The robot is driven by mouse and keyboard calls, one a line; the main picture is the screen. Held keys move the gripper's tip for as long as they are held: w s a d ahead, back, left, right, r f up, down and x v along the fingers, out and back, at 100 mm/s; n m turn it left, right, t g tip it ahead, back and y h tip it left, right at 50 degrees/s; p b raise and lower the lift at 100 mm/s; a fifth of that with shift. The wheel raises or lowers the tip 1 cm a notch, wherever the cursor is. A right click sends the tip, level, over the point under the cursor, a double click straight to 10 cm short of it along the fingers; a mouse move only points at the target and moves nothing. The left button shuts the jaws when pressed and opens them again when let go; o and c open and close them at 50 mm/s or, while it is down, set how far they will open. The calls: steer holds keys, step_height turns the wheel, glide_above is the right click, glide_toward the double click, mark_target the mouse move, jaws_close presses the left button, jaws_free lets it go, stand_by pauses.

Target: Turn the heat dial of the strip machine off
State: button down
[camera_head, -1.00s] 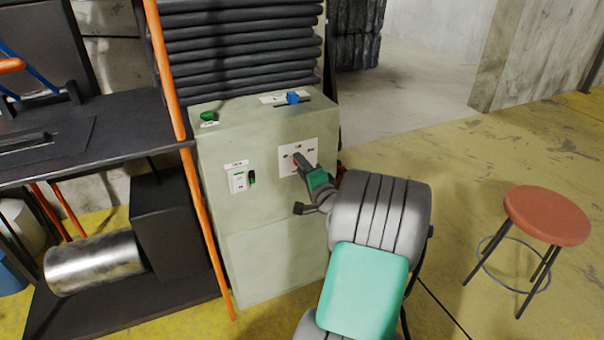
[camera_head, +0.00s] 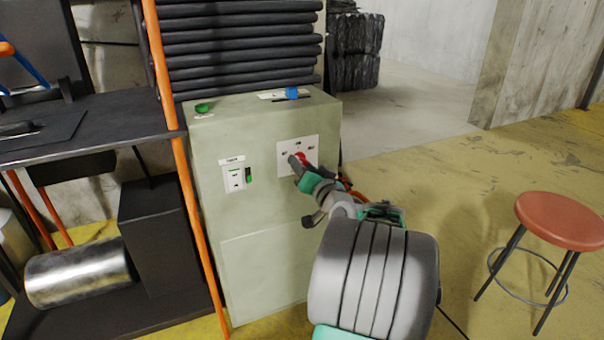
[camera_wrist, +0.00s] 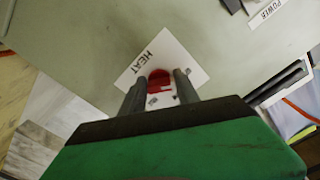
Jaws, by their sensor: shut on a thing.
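The strip machine is a pale green cabinet (camera_head: 262,215). On its front is a white plate (camera_head: 312,143) with the red heat dial (camera_head: 302,157). My gripper (camera_head: 297,160) is at this plate, with its fingers at the dial, partly covering it. In the wrist view the dial (camera_wrist: 160,78) sits between my two dark fingers (camera_wrist: 160,92), on the white plate marked HEAT (camera_wrist: 147,62). My gripper is shut on the dial. The dial's lower part and its pointer setting are hard to make out.
A power switch plate (camera_head: 235,178) is left of the dial. A green button (camera_head: 203,108) and a blue knob (camera_head: 292,93) are on the cabinet top. An orange post (camera_head: 172,130) and dark bench (camera_head: 100,135) stand left. A red stool (camera_head: 560,220) stands right, with clear floor between.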

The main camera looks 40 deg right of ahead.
steer(key=shift+n, duration=0.4)
steer(key=c, duration=0.9)
jaws_free()
steer(key=shift+s, duration=0.1)
steer(key=p+v, duration=0.1)
steer(key=v, duration=0.6)
steer(key=shift+s, duration=0.3)
steer(key=shift+a, duration=0.15)
